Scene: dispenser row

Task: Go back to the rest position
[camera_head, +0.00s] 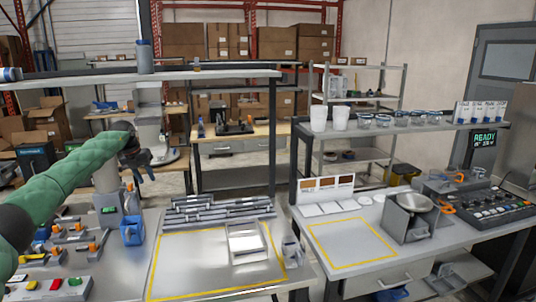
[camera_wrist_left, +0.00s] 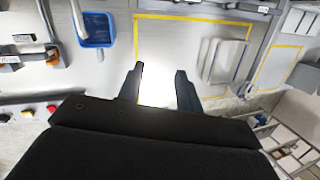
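My left arm, in a green sleeve, comes in from the left in the head view. My left gripper (camera_head: 143,174) is above the left workbench, pointing down, clear of the surface. In the left wrist view my left gripper (camera_wrist_left: 160,82) has its two dark fingers apart, with only bare bench surface between them. It holds nothing. My right arm and right gripper do not show in either view.
A blue bin (camera_head: 132,231) stands on the bench near the left gripper. A grey tray (camera_head: 262,250) lies inside the yellow-outlined area (camera_head: 190,262). A shelf (camera_head: 200,74) spans above the bench. A scale (camera_head: 408,222) stands on the right bench.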

